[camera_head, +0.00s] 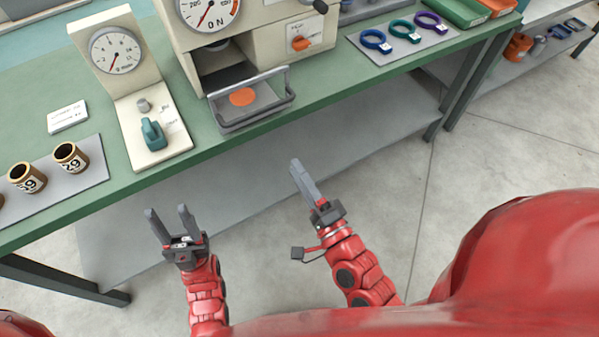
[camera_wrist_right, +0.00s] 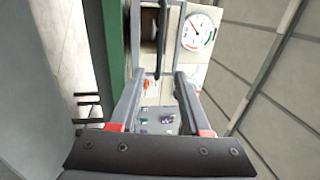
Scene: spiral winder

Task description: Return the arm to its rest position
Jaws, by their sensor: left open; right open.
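My left gripper (camera_head: 170,226) is open and empty, in front of the green bench's front edge and below its top. My right gripper (camera_head: 304,180) is further right in the head view, also clear of the bench and touching nothing. It looks narrow there, but the right wrist view shows its two fingers (camera_wrist_right: 155,98) apart with nothing between them. Both red arms reach forward from my body.
A grey lower shelf (camera_head: 240,165) lies beneath. The floor (camera_head: 500,150) at right is clear.

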